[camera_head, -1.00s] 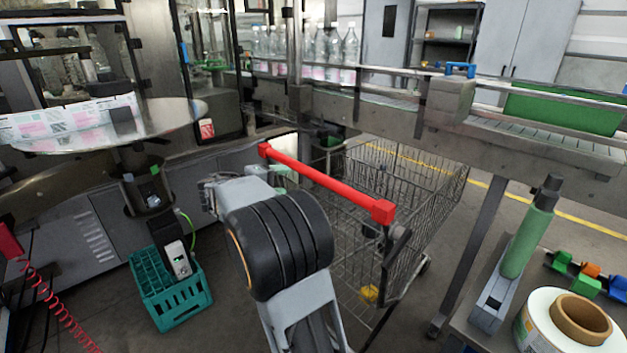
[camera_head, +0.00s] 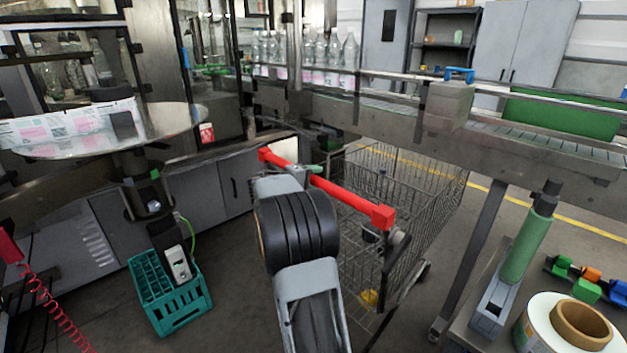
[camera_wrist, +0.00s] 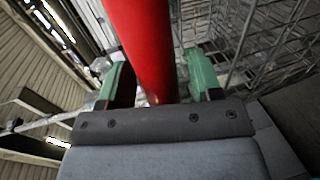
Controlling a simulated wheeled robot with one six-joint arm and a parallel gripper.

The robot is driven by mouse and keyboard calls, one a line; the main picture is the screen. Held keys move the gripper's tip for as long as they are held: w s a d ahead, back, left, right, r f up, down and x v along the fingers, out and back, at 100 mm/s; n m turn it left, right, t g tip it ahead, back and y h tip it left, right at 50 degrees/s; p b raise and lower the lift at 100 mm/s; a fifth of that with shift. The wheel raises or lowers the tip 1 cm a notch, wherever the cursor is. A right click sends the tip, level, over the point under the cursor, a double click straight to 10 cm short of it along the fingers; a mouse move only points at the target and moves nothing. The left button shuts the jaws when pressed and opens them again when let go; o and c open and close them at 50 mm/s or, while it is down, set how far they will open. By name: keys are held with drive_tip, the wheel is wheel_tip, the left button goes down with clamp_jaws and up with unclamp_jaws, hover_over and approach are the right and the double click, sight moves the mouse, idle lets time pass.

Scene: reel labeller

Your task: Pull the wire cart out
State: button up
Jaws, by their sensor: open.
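The wire cart (camera_head: 415,196) stands under the conveyor, its red handle bar (camera_head: 345,197) toward me. In the wrist view the red handle (camera_wrist: 140,40) runs between the two green fingers of my gripper (camera_wrist: 158,82). The fingers are open, one on each side of the bar, with a visible gap on the right side. The cart's wire mesh (camera_wrist: 270,40) shows at the right of the wrist view. In the head view my arm hides part of the handle and most of my gripper.
A teal crate (camera_head: 171,295) is on the floor at left. The conveyor (camera_head: 400,118) passes above the cart. A bench with a label roll (camera_head: 567,325) and a green cylinder (camera_head: 527,245) is at right. Some bare floor (camera_head: 235,300) lies between crate and arm.

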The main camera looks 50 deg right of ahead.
clamp_jaws()
idle(0.5)
drive_tip(key=shift+a, duration=0.1)
